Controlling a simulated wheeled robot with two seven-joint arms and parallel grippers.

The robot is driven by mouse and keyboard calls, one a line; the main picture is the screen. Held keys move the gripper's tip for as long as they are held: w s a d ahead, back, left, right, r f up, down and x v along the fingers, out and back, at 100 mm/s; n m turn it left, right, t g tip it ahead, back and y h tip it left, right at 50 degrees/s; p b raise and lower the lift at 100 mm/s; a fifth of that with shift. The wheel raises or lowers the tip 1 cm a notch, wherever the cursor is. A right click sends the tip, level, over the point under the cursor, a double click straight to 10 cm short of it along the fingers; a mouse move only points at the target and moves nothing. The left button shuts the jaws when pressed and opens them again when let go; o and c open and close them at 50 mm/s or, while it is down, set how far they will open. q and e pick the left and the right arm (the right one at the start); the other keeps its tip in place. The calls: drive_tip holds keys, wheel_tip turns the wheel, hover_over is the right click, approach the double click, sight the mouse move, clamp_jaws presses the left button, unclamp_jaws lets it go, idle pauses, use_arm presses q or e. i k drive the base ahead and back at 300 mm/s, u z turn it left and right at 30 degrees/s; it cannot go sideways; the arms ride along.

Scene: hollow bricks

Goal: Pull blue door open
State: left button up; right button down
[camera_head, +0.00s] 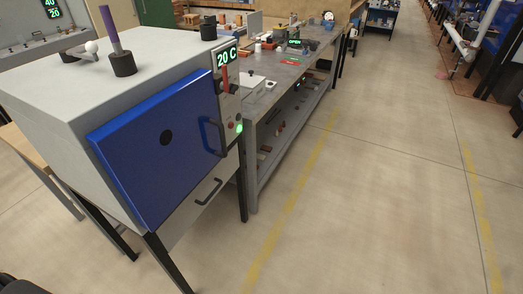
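The blue door (160,150) is on the front of a grey box-shaped oven (60,75) that stands on dark legs at the left. The door looks closed, lying against the front of the oven. A dark vertical handle (207,137) sits near the door's right edge, and a round black spot is near its middle. Neither of my grippers shows in this view, and nothing touches the door or its handle.
A second dark handle (209,191) is on the grey panel below the door. A control panel (228,85) reads 20 C. A grey workbench (262,120) with tools stands behind the oven. The floor (370,200) in front and to the right is clear.

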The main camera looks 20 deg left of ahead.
sight(156, 152)
drive_tip(key=z, duration=0.7)
drive_tip(key=k, duration=1)
drive_tip(key=z, duration=0.85)
drive_tip(key=i, duration=2)
drive_tip(key=u, duration=1.55)
drive_tip(key=i, duration=0.7)
drive_tip(key=u, duration=0.75)
